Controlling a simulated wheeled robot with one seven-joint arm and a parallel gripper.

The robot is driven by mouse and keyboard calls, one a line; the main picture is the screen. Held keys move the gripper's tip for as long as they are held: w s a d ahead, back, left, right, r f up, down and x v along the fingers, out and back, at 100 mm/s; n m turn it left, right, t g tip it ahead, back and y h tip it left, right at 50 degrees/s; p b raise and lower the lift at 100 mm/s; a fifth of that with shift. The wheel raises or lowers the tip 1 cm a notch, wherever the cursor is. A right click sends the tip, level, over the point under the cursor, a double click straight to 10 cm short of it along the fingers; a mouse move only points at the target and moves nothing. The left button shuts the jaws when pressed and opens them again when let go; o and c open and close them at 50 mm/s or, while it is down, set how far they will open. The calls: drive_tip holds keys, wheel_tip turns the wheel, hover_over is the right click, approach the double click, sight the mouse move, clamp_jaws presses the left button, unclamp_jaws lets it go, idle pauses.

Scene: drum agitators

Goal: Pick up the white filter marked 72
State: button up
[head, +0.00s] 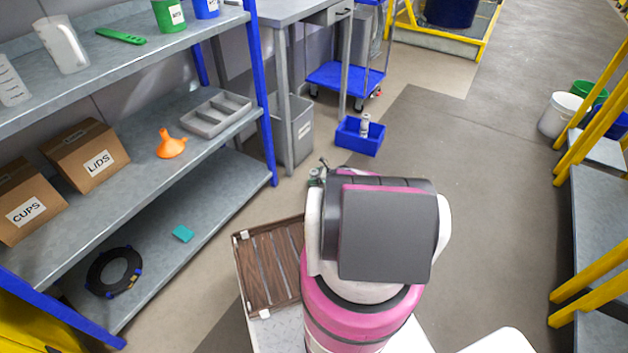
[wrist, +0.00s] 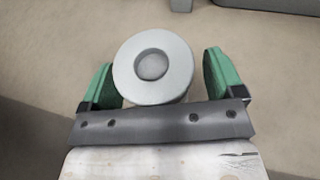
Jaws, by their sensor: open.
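A pale grey-white round part with a recessed centre (wrist: 153,70), which looks like the filter seen end-on, lies between my green fingers in the wrist view. No number shows on it. My gripper (wrist: 158,78) is open, with one finger on each side of the part. The left finger looks very close to it; a small gap shows at the right. In the head view my gripper is mostly hidden behind my arm, with only a small grey-green bit showing. Another small white cylinder (head: 364,126) stands in a blue bin (head: 358,143) on the floor; its marking is unreadable.
A brown slatted tray (head: 270,265) sits low beside my arm. A grey shelf rack (head: 225,195) with boxes stands at left, and a table leg (head: 284,110) is close ahead. A blue cart (head: 345,80) is behind. Open floor (head: 480,210) lies to the right.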

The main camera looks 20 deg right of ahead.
drive_tip(key=c, duration=1)
drive_tip(key=shift+r, duration=0.1)
